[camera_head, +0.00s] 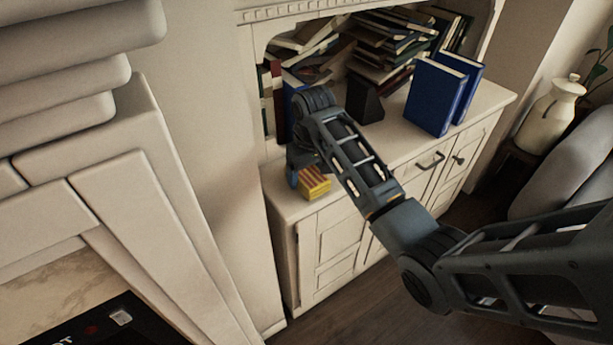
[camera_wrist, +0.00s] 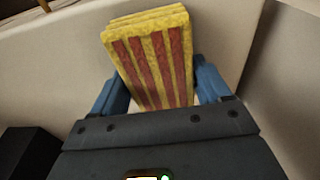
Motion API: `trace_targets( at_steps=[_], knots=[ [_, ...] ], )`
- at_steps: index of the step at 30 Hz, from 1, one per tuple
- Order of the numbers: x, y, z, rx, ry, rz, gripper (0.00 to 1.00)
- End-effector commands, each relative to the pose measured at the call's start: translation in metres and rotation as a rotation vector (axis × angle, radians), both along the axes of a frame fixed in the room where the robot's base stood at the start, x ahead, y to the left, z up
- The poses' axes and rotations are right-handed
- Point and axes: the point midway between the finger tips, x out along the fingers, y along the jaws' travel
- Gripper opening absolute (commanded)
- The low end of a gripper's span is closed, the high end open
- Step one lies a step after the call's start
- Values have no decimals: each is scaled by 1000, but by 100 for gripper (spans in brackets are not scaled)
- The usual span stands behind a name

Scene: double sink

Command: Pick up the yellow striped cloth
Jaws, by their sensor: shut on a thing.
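The yellow cloth with red stripes (camera_head: 314,182) is a folded block at the left end of the white cabinet top. In the wrist view the cloth (camera_wrist: 150,55) stands between the two blue fingers of my gripper (camera_wrist: 160,92), which are shut on its sides. In the head view my gripper (camera_head: 294,172) is partly hidden behind my own wrist and the cloth. I cannot tell whether the cloth touches the cabinet top or is a little above it.
The white cabinet (camera_head: 408,160) has shelves above with several piled books (camera_head: 385,55). Two blue books (camera_head: 436,97) stand upright on its right part. A dark object (camera_head: 364,100) stands behind my arm. A cream jar (camera_head: 553,112) is at the right. A wall (camera_head: 205,130) borders the left.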

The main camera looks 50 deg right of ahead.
Motion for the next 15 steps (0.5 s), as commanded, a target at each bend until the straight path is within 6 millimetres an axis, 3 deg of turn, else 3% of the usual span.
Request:
trace_targets(
  at_steps=[10, 15],
  knots=[
    [0, 0, 3, 0, -1, 0, 47],
    [1, 0, 16, -1, -3, 1, 47]
  ],
)
